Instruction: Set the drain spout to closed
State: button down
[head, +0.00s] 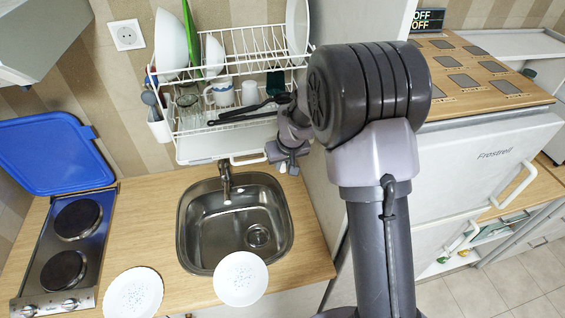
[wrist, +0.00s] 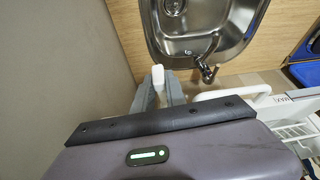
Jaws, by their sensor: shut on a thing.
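My gripper (head: 287,163) is at the right front corner of the dish rack's drip tray (head: 208,150), beside the right wall. In the wrist view the grey fingers (wrist: 158,97) are closed around a small white piece, which I take to be the drain spout (wrist: 158,76). Its tip sticks out beyond the fingers toward the sink. The fingers hide the rest of it, so its exact angle cannot be told. The sink (head: 236,222) with its tap (head: 226,183) lies in front of the rack and left of my gripper.
A white bar handle (head: 248,160) is just left of my gripper. The dish rack (head: 240,50) holds plates, mugs and utensils. A hob (head: 62,240) with a raised blue lid (head: 50,153) is at the left. Two white plates (head: 133,294) (head: 241,279) lie near the front.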

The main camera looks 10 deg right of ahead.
jog(key=shift+f+b, duration=0.1)
jog(key=shift+b, duration=0.3)
jog(key=shift+w+d+f+n+y+b, duration=0.15)
jog(key=shift+d+n+y+b, duration=0.15)
jog(key=shift+n+b, duration=0.5)
jog(key=shift+w+d+r+n+g+y+b, duration=0.2)
jog(key=shift+d+n+y+b, duration=0.3)
jog(key=shift+n+b, duration=0.75)
jog(key=shift+w+d+r+n+g+y+b, duration=0.1)
jog(key=shift+w+d+n+g+y+b, duration=0.15)
jog(key=shift+d+n+b, duration=0.65)
jog(key=shift+a+b, duration=0.35)
jog(key=shift+b, duration=0.15)
jog(key=c, duration=1.4)
grip_release()
jog(key=shift+o, duration=0.2)
jog(key=shift+s, duration=0.1)
